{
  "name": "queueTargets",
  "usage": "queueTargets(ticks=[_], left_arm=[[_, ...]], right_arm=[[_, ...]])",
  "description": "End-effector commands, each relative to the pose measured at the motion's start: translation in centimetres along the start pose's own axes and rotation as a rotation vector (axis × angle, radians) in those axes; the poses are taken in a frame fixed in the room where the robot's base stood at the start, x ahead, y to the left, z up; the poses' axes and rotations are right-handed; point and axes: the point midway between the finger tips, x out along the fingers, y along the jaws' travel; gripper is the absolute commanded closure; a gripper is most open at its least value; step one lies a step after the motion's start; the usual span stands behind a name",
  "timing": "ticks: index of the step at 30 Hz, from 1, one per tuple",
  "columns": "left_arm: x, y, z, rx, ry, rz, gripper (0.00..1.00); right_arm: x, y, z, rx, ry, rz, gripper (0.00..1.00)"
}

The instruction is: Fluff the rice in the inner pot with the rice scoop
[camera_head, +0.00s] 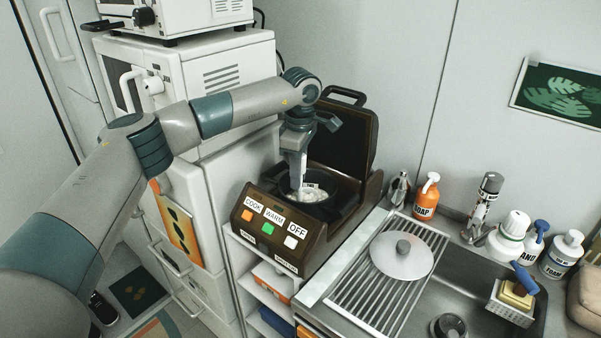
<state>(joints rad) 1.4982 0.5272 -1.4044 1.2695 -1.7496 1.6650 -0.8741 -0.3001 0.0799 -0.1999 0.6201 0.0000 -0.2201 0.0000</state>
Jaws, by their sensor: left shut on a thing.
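The brown rice cooker (325,237) stands on a white shelf unit with its lid (343,133) raised. The dark inner pot (338,207) sits inside it, with white rice (312,195) showing in it. My left gripper (297,172) points down over the pot, shut. The thing in its jaws is mostly hidden by the fingers and the pot rim; a pale piece at the fingertips is too small to make out, so I cannot tell its full shape. My right gripper is out of view.
A round lid (402,262) lies on the sink's drying rack (366,302), right of the cooker. Several bottles, among them an orange soap bottle (426,197), line the wall.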

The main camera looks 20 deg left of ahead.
Motion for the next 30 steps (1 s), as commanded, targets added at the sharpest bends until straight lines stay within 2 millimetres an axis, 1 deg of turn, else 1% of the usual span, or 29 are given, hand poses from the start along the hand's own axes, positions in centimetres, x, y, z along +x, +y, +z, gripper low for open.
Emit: queueTargets(ticks=[14,20,30], left_arm=[[-0.2,-0.1,0.0,0.0,0.0,0.001,1.0],[-1.1,0.0,0.0,0.0,0.0,0.001,1.0],[-3.4,0.1,-0.1,0.001,-0.001,0.002,1.0]], right_arm=[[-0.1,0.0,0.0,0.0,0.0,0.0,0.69],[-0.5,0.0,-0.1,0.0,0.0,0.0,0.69],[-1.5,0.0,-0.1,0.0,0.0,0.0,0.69]])
